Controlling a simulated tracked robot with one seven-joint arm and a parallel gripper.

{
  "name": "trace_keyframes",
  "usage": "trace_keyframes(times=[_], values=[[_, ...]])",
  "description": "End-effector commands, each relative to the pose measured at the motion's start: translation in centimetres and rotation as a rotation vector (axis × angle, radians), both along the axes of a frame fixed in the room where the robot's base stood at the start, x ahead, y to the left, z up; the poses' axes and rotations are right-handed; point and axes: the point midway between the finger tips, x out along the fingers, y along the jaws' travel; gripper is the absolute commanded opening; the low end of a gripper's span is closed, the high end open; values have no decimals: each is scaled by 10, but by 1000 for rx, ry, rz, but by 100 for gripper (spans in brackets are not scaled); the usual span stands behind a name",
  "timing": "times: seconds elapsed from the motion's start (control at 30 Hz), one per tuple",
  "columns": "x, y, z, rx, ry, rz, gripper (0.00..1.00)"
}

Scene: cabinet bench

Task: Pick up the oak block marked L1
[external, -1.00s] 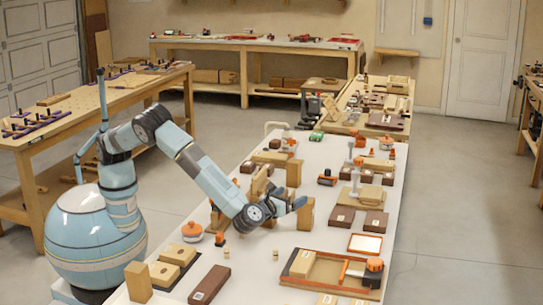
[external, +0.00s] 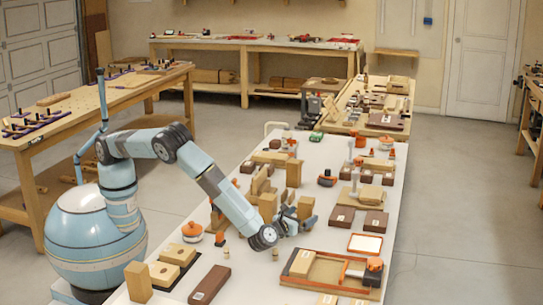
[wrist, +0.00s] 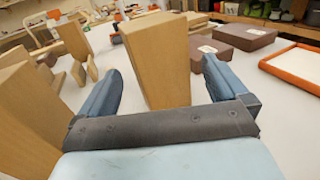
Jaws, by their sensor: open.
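An upright oak block (external: 305,205) stands on the white table beside my gripper (external: 298,224). In the wrist view this plain oak block (wrist: 157,58) stands between the two blue fingers of my gripper (wrist: 163,70). The fingers are open, one to each side, and a gap shows beside the block. I see no mark on the faces in view, so I cannot tell whether it is L1. The block's lower end is hidden behind the gripper's dark crossbar in the wrist view. My gripper holds nothing.
Another tall oak block (wrist: 30,110) stands close at left in the wrist view. Dark labelled blocks (external: 342,217) and an orange-rimmed white tray (external: 365,243) lie to the right. A larger orange-edged tray (external: 328,268) lies in front. Bare tabletop lies between them.

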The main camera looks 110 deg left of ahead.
Motion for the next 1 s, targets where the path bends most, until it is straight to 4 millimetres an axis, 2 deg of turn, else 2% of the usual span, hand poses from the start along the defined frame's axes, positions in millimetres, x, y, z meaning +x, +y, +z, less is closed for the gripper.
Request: trace_keyframes(times=[0.17, 0.43, 0.7, 1.0], values=[[4, 12, 1, -1, 0, 1, 100], [17, 44, 3, -1, 0, 0, 100], [18, 48, 3, 0, 0, -1, 100], [18, 48, 3, 0, 0, -1, 72]])
